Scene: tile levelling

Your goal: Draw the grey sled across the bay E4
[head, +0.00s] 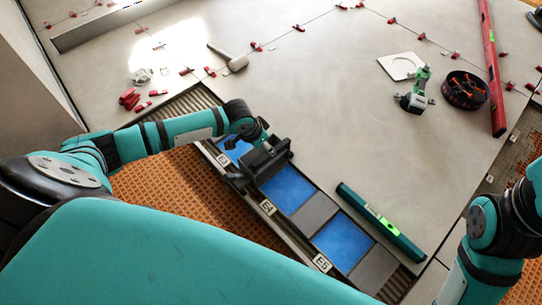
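The grey sled (268,162) is a dark block lying across the channel of blue bays, at the upper-left end of the bay beside the E4 label (267,207). The blue surface of bay E4 (288,189) shows to the lower right of the sled. My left gripper (256,140) is at the top of the sled; its fingers are dark against it, and I cannot tell whether they are closed on it. My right arm shows at the right edge, but its gripper is outside the picture.
Blue bay E3 (234,150) and bay E5 (343,238) lie along the same channel. A green level (381,222) lies right of it. A mallet (231,60), green tool (414,92), dark bowl (465,90) and red level (492,68) lie on the tiles farther away.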

